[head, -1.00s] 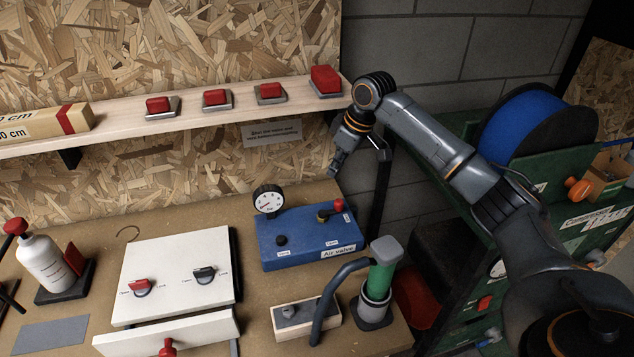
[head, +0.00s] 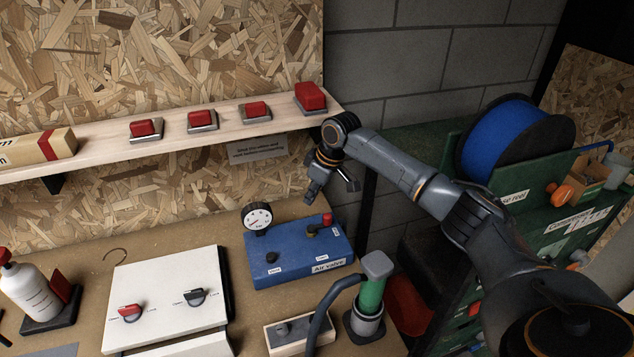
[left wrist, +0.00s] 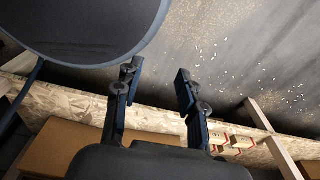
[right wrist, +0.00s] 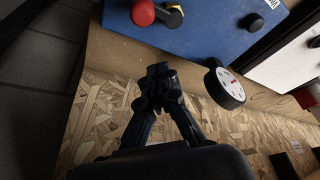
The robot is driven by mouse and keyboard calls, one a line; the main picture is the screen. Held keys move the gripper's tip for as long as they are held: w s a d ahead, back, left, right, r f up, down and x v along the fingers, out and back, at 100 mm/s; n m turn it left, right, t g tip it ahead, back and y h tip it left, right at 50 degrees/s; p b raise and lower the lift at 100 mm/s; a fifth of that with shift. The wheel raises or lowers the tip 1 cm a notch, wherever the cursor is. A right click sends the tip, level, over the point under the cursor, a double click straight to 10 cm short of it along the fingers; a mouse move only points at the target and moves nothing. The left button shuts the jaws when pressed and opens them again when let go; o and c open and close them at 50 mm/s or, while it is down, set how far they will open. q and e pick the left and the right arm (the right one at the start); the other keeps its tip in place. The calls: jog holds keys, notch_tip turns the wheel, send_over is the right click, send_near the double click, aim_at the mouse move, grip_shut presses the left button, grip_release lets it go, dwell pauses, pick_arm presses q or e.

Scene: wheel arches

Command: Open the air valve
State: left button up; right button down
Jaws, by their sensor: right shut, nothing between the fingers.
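The blue air valve box (head: 290,246) stands on the bench, with a label reading "Air valve" on its front. On top are a brass fitting (head: 311,231) with a red handle (head: 326,219), a black knob (head: 271,257) and a round white gauge (head: 257,218). My right gripper (head: 330,190) is above and behind the red handle, shut and empty. In the right wrist view its fingers (right wrist: 160,75) meet short of the red handle (right wrist: 143,12), apart from it; the gauge (right wrist: 224,88) is to their right. My left gripper (left wrist: 157,82) is open and empty, away from the box.
A green cylinder with a black hose (head: 372,285) stands right of the box's front. A white panel box (head: 170,280) is to the left. A shelf with several red buttons (head: 200,121) runs behind. A blue cable reel (head: 515,138) is at right.

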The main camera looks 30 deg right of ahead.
jog(key=x, duration=0.3)
jog(key=shift+a+f+p, duration=0.1)
jog(key=shift+f+p, duration=0.2)
jog(key=shift+p, duration=0.1)
jog(key=s+d+p, duration=0.2)
jog(key=shift+s, duration=0.4)
jog(key=shift+s+d, duration=0.15)
jog(key=shift+s, duration=0.2)
pick_arm(q)
jog(key=r, duration=0.1)
jog(key=s+r, duration=0.1)
jog(key=r, duration=0.1)
jog(key=shift+r, duration=0.1)
pick_arm(e)
jog(key=shift+w+f, duration=0.1)
jog(key=shift+w+a, duration=0.15)
jog(key=shift+a, duration=0.05)
